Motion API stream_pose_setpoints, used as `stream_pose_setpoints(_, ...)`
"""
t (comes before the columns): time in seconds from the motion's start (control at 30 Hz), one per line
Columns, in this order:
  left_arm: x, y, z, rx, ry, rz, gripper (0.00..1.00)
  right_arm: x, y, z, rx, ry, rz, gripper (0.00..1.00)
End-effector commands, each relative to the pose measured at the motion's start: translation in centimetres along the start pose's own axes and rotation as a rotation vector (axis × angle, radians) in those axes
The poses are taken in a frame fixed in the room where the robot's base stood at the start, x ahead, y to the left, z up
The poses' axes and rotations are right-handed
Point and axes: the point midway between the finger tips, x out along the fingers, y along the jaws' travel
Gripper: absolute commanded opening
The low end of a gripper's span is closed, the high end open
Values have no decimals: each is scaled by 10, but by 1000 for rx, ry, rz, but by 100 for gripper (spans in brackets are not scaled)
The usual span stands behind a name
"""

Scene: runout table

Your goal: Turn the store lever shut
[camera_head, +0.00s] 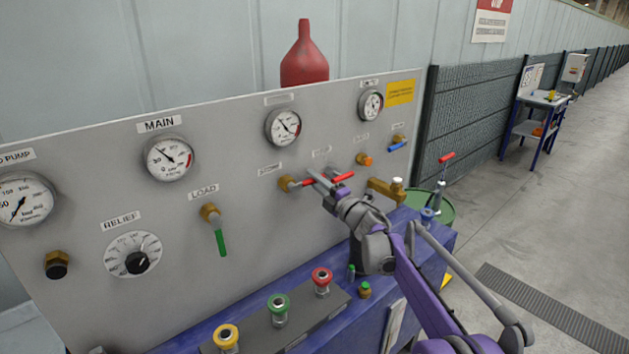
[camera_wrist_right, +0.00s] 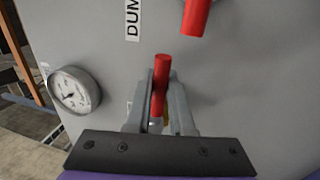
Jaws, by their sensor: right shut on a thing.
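In the right wrist view the red lever (camera_wrist_right: 160,85) stands between the closed fingers of my right gripper (camera_wrist_right: 160,100). My left gripper is not in view.
A green lever (camera_head: 221,238) hangs down at left.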

Motion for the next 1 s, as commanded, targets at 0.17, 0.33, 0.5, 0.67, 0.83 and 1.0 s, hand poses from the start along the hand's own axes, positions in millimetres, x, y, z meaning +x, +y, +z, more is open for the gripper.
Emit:
stream_pose_setpoints(0.17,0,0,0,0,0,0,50,0,1,0,0,0,1,42)
stream_pose_setpoints(0.33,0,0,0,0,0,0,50,0,1,0,1,0,1,51)
stream_pose_setpoints(0.5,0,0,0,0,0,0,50,0,1,0,1,0,1,51)
stream_pose_setpoints(0.67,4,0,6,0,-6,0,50,-14,-1,0,2,-1,-1,51)
stream_pose_setpoints(0.83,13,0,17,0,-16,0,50,-49,-3,0,2,-2,-2,51)
stream_pose_setpoints(1.0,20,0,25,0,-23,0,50,-82,-2,0,1,-2,-1,51)
